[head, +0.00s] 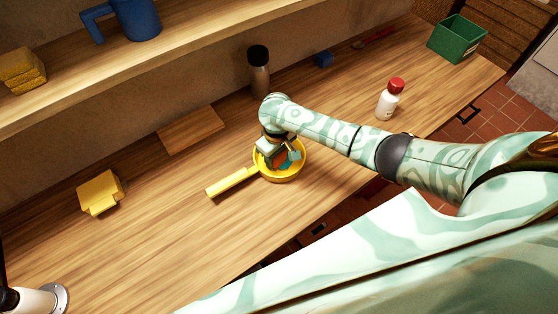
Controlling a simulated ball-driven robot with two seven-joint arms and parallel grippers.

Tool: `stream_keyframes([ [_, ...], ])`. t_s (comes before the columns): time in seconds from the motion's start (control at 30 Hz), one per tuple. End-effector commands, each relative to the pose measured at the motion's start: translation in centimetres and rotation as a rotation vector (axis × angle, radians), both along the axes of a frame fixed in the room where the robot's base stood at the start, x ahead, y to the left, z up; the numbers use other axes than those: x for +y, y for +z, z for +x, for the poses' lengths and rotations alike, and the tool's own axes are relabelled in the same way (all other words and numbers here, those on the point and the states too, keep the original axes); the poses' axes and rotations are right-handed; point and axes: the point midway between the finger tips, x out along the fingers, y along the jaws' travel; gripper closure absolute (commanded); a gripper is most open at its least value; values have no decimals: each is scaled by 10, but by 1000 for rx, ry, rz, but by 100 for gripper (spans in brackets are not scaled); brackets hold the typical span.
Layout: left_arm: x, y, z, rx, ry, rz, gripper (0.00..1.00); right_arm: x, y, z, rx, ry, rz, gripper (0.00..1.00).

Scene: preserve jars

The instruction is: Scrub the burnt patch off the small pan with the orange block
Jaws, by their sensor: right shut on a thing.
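The small yellow pan (298,172) stands on the wooden counter, its handle pointing down and left. My right gripper (277,158) reaches down into the pan from above. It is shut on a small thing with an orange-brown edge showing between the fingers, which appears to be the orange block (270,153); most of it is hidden. Whether it touches the pan floor is not clear. A teal bit shows beside the fingers. The burnt patch cannot be made out under the gripper. My left gripper is not in view.
A wooden board (190,129) and yellow object (99,193) lie left. A shelf (200,38) overhangs behind.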

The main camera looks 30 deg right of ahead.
Motion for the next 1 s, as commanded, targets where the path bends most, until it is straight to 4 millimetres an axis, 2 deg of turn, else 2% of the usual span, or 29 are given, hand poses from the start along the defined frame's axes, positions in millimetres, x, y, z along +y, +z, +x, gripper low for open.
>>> stream_keyframes([
  [0.8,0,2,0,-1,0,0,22,0,-1,0,-1,-1,1,77],
  [1.0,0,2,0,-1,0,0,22,-15,1,2,-1,-1,-2,77],
])
